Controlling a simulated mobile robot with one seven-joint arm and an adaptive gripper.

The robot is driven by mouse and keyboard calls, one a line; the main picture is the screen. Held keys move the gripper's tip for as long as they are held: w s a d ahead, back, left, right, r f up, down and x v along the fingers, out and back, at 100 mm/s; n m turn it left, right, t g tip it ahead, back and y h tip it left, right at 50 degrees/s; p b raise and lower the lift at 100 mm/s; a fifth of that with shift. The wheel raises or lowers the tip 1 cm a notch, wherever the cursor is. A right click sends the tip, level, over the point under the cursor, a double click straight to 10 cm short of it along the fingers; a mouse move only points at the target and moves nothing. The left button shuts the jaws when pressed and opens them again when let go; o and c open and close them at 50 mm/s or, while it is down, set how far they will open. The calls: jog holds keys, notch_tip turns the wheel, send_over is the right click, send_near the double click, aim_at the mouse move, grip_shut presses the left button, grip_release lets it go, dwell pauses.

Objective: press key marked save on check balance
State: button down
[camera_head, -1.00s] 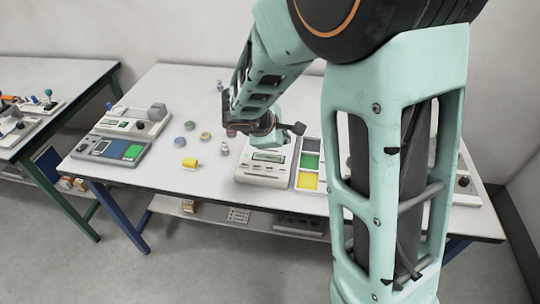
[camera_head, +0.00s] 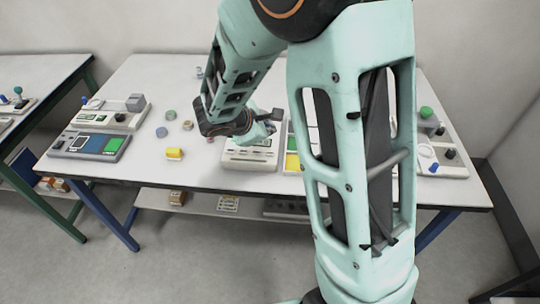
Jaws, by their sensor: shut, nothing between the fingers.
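A pale balance (camera_head: 250,157) with a small display and keys along its front stands near the middle of the long white table. Its key markings are too small to read, so I cannot pick out the save key or confirm it is the check balance. My gripper (camera_head: 268,129) is shut and empty, low over the back of this balance. My wrist partly covers the balance, and I cannot tell whether the fingertips touch it. A second balance (camera_head: 112,119) stands at the left end of the table.
A panel with blue and green fields (camera_head: 90,145) lies in front of the left balance. A yellow piece (camera_head: 174,153) and several small round containers lie between the balances. A yellow-marked tray (camera_head: 292,162) sits right of the middle balance, partly behind my arm. A device with a green knob (camera_head: 427,112) stands right.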

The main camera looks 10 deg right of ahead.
jog(key=b, duration=0.4)
send_over(269, 155)
notch_tip(269, 155, down, 6)
jog(key=shift+r, duration=0.25)
jog(key=shift+f+b, duration=0.6)
jog(key=shift+f, duration=0.15)
dwell(0.3)
jog(key=shift+f+b, duration=0.25)
jog(key=shift+b, duration=0.35)
jog(key=shift+f+b, duration=0.4)
jog(key=shift+b, duration=0.05)
dwell(0.4)
jog(key=shift+r, duration=0.15)
jog(key=shift+r+p, duration=0.5)
jog(key=shift+r, duration=0.2)
jog(key=shift+r, duration=0.1)
